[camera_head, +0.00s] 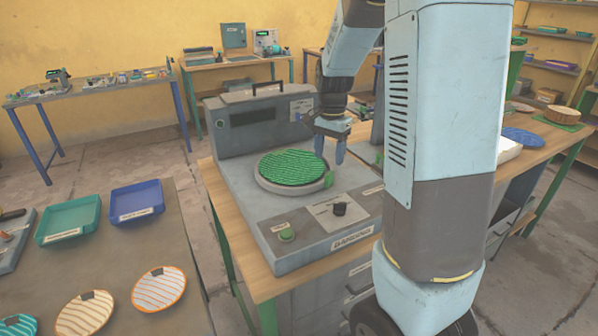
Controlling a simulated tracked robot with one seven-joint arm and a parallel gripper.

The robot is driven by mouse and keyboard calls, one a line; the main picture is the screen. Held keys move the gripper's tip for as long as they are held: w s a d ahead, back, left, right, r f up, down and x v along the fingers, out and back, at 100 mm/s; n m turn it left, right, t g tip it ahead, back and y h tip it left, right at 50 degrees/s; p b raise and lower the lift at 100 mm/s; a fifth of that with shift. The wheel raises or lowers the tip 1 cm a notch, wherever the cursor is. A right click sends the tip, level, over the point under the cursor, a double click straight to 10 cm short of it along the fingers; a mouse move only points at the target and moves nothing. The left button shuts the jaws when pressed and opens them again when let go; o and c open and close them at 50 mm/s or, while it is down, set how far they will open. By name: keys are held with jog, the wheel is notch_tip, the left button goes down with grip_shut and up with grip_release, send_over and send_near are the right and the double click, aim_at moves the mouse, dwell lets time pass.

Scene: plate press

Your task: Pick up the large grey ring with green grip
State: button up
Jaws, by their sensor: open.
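The large grey ring (262,184) lies on the press (290,225), around a round green ribbed plate (291,167). A green grip (328,179) stands up at the ring's right side. My gripper (330,155) points down with its blue fingers apart and nothing seen between them. It appears above and behind the green grip, at the right of the plate. I cannot tell the exact gap between the fingers and the grip. My arm hides the right part of the press.
The press has a green button (287,235) and a black knob (339,208) at its front, and a tall housing behind. A table at the left holds a green tray (68,219), a blue tray (137,202) and striped plates (159,289). A blue plate (522,137) lies at the right.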

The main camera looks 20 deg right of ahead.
aim_at(328, 173)
jog(key=shift+a+f, duration=0.1)
jog(key=shift+f, duration=3.3)
jog(key=shift+s, duration=0.1)
jog(key=shift+c, duration=0.2)
grip_shut()
